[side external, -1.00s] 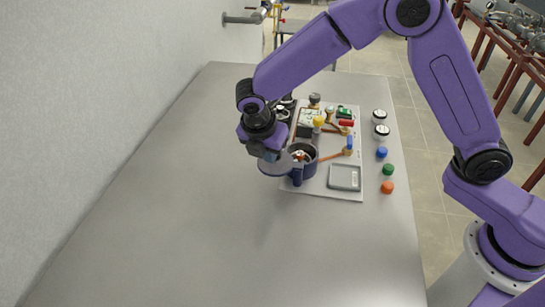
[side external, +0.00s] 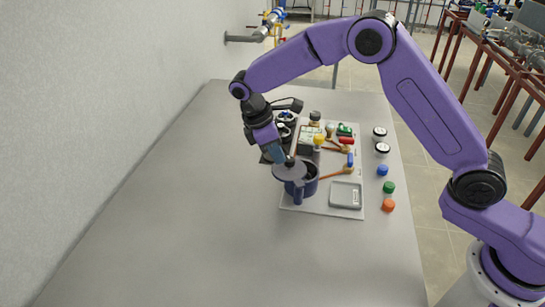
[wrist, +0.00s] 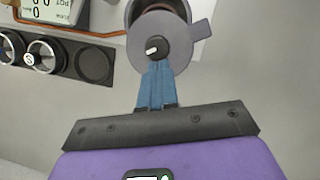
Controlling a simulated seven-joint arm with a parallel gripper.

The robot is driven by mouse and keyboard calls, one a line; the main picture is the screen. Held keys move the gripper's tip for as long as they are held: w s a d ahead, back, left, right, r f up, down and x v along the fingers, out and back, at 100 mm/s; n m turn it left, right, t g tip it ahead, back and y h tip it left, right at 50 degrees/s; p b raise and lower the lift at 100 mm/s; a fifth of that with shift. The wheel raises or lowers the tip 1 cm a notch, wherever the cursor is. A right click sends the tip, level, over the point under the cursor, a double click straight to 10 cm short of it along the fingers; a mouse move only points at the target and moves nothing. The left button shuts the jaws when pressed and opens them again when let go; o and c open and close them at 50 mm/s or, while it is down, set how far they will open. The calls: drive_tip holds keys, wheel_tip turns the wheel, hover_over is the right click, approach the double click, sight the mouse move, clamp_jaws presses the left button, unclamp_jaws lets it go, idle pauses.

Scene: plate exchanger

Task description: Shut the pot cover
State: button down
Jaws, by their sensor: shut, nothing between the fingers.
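The dark blue pot (side external: 303,190) stands on the pale board, and its mouth is partly uncovered. Its grey round cover (side external: 287,174) lies over the left part of the mouth, tilted or swung off centre; I cannot tell which. In the wrist view, the cover (wrist: 178,45) carries a small knob with a white mark (wrist: 155,46), and the pot's open inside (wrist: 158,6) shows beyond it. My gripper (side external: 284,160) is shut and empty, pointing down at the cover. In the wrist view, its blue fingers (wrist: 157,68) end right by the knob; contact is unclear.
The board (side external: 321,204) also holds a grey square tray (side external: 346,194), a yellow-topped part (side external: 319,140) and a panel of dials. Several coloured caps, such as the orange one (side external: 388,205), stand along the right. The table's left and front are clear.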

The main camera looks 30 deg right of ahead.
sight(297, 166)
drive_tip(key=d+m, duration=0.1)
drive_tip(key=d+m+g, duration=0.1)
drive_tip(key=m, duration=0.1)
drive_tip(key=shift+w+d+m+y, duration=0.1)
drive_tip(key=shift+d+m+y, duration=0.05)
drive_tip(key=shift+m+y, duration=0.15)
drive_tip(key=shift+d+m+g+y, duration=0.4)
drive_tip(key=shift+d+m, duration=0.45)
drive_tip(key=shift+m, duration=0.55)
drive_tip(key=shift+s, duration=0.2)
